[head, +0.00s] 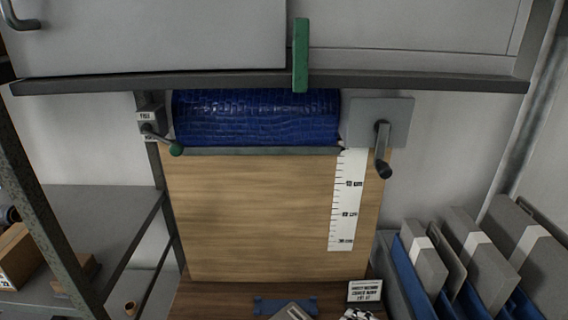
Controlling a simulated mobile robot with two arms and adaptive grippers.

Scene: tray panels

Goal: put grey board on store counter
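Several grey boards, some with a white band, stand tilted in a blue-divided rack at the lower right; one grey board (424,262) is near the rack's left end. I cannot tell which board the task means. A dark brown wooden counter top (215,300) shows at the bottom centre, cut off by the picture's edge. I cannot tell if it is the store counter. Neither of my grippers is in view.
A blue roll (255,117) with a crank (382,150) hangs above a wooden panel (240,215) with a white scale (347,205). A small sign (365,291) and a blue item (270,305) sit on the counter top. A grey shelf (95,215) is at left.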

